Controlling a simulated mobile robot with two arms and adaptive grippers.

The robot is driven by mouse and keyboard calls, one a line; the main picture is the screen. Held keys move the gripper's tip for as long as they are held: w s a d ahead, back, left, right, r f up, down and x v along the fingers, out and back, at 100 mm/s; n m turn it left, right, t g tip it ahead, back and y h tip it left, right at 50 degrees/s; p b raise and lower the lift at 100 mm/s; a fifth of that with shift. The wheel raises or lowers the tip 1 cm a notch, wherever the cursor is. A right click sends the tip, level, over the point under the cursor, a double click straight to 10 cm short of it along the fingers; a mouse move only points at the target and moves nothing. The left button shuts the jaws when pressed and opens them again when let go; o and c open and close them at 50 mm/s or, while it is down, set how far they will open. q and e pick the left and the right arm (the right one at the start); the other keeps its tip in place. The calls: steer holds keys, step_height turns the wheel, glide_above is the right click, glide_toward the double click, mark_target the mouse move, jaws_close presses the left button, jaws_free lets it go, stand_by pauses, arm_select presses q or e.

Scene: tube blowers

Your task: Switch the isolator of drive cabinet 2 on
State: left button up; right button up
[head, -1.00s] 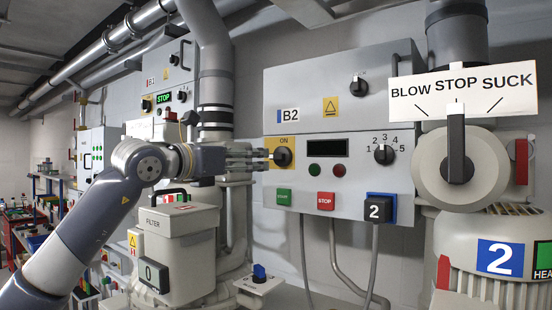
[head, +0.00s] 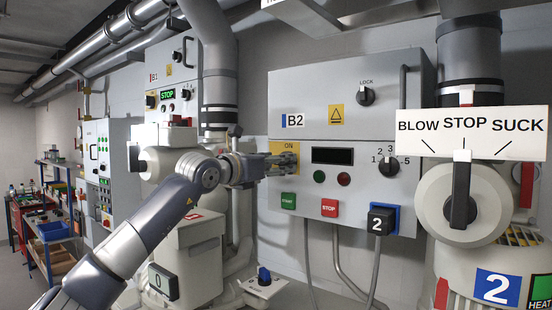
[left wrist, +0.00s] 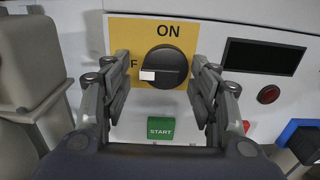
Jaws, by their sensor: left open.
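Drive cabinet 2 (head: 402,128), labelled B2, is the grey box on the wall in the head view. Its isolator is a round black knob (left wrist: 166,66) on a yellow plate (left wrist: 127,30) in the left wrist view. The knob's white mark points left, toward a partly hidden label ending in F; ON is printed above it. My left gripper (head: 284,166) is at the plate in the head view and hides the knob there. In the left wrist view the left gripper (left wrist: 160,74) is open, with one finger on either side of the knob and visible gaps. My right gripper is not in view.
A green START button (left wrist: 161,128) sits just below the knob, and a red STOP button (head: 329,208) is to its right. A dark display (head: 332,156), a numbered selector (head: 387,168) and a LOCK knob (head: 366,96) are also on the cabinet. Pipes stand at its left.

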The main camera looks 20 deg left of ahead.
arm_select(q)
steer(key=shift+c, duration=0.8)
steer(key=c, duration=0.9)
steer(key=m, duration=0.6)
steer(key=m+b, duration=0.1)
steer(key=m, duration=1)
steer(key=shift+d+r+m, duration=0.3)
steer(key=shift+m, duration=0.1)
